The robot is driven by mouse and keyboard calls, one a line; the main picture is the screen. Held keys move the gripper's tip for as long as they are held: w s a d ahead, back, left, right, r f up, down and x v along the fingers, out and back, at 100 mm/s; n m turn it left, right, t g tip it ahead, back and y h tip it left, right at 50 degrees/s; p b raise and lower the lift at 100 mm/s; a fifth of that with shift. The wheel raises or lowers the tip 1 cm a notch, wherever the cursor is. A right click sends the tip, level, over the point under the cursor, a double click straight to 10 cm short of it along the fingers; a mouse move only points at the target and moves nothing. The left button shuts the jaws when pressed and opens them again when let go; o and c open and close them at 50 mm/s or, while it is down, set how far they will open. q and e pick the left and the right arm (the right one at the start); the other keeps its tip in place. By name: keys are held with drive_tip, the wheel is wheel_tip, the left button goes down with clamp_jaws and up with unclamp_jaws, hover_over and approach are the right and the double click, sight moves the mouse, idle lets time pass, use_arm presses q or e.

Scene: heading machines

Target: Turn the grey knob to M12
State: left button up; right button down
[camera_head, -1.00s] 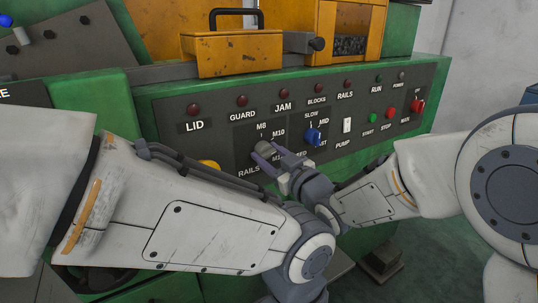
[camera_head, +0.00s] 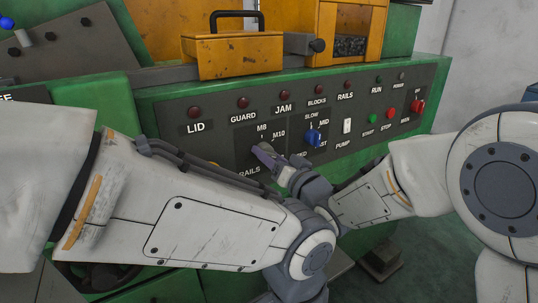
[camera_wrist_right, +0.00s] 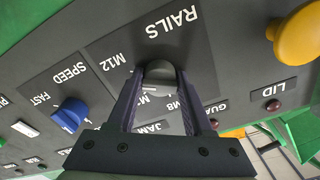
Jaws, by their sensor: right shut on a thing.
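The grey knob (camera_wrist_right: 158,70) sits on the dark control panel under the RAILS label, with M12, M8 and a partly covered label, likely M10, around it in the right wrist view. My right gripper (camera_wrist_right: 158,85) is shut on the knob, one finger on each side. In the head view, my right gripper (camera_head: 264,154) reaches the panel below the M8 and M10 labels and mostly covers the knob. I cannot clearly see which mark the knob points to. My left arm crosses the lower left; its gripper is out of view.
A blue speed knob (camera_head: 313,137) is close to the right of the gripper. A white pump switch (camera_head: 347,125) and a red switch (camera_head: 418,106) are further right. A yellow button (camera_wrist_right: 298,37) shows in the wrist view. My left forearm lies close below my right gripper.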

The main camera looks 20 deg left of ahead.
drive_tip(key=shift+s+f, duration=0.1)
idle(0.3)
drive_tip(key=shift+c, duration=1.5)
unclamp_jaws()
drive_tip(key=v, duration=1)
drive_tip(key=shift+d, duration=0.2)
drive_tip(key=shift+s, duration=0.15)
